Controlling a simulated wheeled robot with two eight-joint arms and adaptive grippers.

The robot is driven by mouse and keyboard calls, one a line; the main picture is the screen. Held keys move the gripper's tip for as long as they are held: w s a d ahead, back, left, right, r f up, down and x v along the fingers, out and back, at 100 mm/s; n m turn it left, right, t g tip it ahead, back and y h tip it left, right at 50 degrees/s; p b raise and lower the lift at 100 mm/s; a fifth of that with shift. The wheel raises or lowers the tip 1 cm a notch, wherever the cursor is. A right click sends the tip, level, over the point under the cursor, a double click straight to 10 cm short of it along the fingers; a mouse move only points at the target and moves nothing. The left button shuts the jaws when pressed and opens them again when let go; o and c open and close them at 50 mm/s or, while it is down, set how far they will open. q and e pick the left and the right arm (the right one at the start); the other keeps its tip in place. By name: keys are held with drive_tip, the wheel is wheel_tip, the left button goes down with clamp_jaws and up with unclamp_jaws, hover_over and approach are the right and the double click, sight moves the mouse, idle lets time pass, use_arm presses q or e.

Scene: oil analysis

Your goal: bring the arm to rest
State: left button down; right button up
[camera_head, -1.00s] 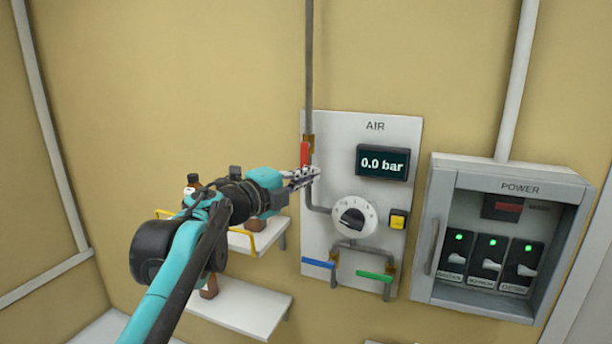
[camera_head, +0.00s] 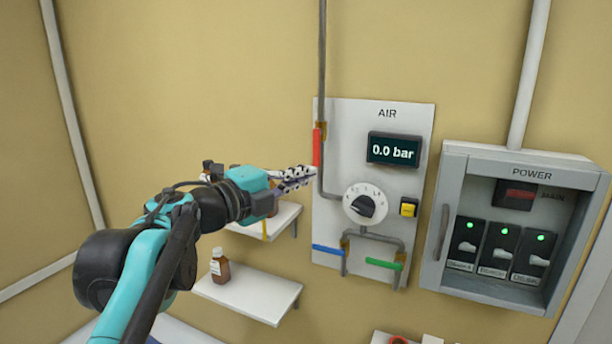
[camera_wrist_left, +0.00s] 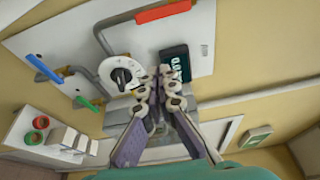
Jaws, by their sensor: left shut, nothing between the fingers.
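My left gripper (camera_head: 297,177) is shut with nothing between its fingers. In the head view it is in front of the left edge of the AIR panel (camera_head: 408,118), just below the red valve handle (camera_head: 317,147), which lies upright along the pipe. In the left wrist view the shut fingers (camera_wrist_left: 160,92) point towards the panel, between the white dial (camera_wrist_left: 121,74) and the dark display. The red handle (camera_wrist_left: 164,12) also shows there, apart from the fingers. My right gripper is out of view.
The display (camera_head: 394,150) reads 0.0 bar. Blue (camera_head: 328,249) and green (camera_head: 383,263) handles sit below the dial. A grey power box (camera_head: 452,225) with lit green lamps is at the right. A brown bottle (camera_head: 220,268) stands on the lower shelf (camera_head: 262,295).

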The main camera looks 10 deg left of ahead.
use_arm(q)
drive_tip(key=a+f+n+t+y, duration=0.3)
drive_tip(key=a+n+t+y, duration=0.2)
drive_tip(key=a+n+y, duration=0.35)
drive_tip(key=s+a+f+n+g+y, duration=0.4)
drive_tip(key=a+f+n, duration=0.3)
drive_tip(key=f+n, duration=0.4)
drive_tip(key=s+d+f+n+g+h, duration=0.1)
drive_tip(key=s+d+f+n+g, duration=0.15)
drive_tip(key=s+f, duration=0.55)
drive_tip(key=s+d+f+n+g, duration=0.1)
drive_tip(key=s+f+n+g, duration=0.2)
drive_tip(key=f, duration=0.9)
drive_tip(key=s+d+f+n+g+h, duration=0.1)
drive_tip(key=s+d+f+g, duration=0.15)
drive_tip(key=s+f, duration=0.5)
wheel_tip(320, 180, down, 35)
drive_tip(key=w+b, duration=0.1)
drive_tip(key=b, duration=3.2)
drive_tip(key=shift+w+a, duration=0.3)
drive_tip(key=shift+a, duration=0.05)
drive_tip(key=shift+r, duration=0.1)
